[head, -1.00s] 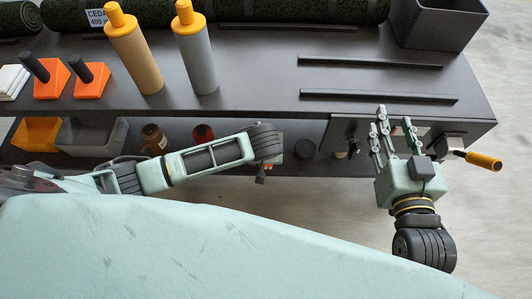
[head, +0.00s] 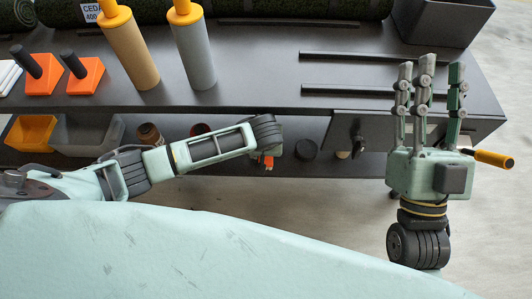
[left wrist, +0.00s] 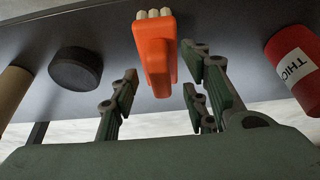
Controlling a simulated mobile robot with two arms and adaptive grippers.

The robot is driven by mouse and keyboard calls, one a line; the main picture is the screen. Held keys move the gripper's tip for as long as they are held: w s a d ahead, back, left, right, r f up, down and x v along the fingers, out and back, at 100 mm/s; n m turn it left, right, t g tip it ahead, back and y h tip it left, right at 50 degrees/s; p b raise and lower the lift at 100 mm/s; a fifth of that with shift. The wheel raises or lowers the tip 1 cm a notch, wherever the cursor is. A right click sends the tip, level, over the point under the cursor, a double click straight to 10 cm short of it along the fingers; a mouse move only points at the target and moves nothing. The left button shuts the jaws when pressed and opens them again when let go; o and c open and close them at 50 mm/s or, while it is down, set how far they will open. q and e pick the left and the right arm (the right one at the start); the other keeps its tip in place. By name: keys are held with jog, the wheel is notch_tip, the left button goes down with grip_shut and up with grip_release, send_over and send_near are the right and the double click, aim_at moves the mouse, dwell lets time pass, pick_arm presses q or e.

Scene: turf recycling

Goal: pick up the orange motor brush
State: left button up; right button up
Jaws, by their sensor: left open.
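The orange motor brush (left wrist: 155,52) shows in the left wrist view, with a pale tip at its top end. It is in front of my left gripper (left wrist: 160,92), whose fingers are apart, one side left of the brush and one side right. I see no finger touching it. In the head view only a small orange part of the brush (head: 267,161) shows beside the left arm's end; the left fingers are hidden there. My right gripper (head: 430,85) points away from me over the bench's right end, its fingers spread and empty.
A black round puck (left wrist: 75,70) and a red labelled can (left wrist: 295,65) flank the brush on the lower shelf. The workbench (head: 260,65) holds orange blocks (head: 85,76) and yellow-capped cylinders (head: 130,55). A yellow handle (head: 494,159) sticks out near the right gripper.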

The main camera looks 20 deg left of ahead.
pick_arm(q)
jog(key=shift+f, duration=0.15)
grip_shut()
dwell(0.4)
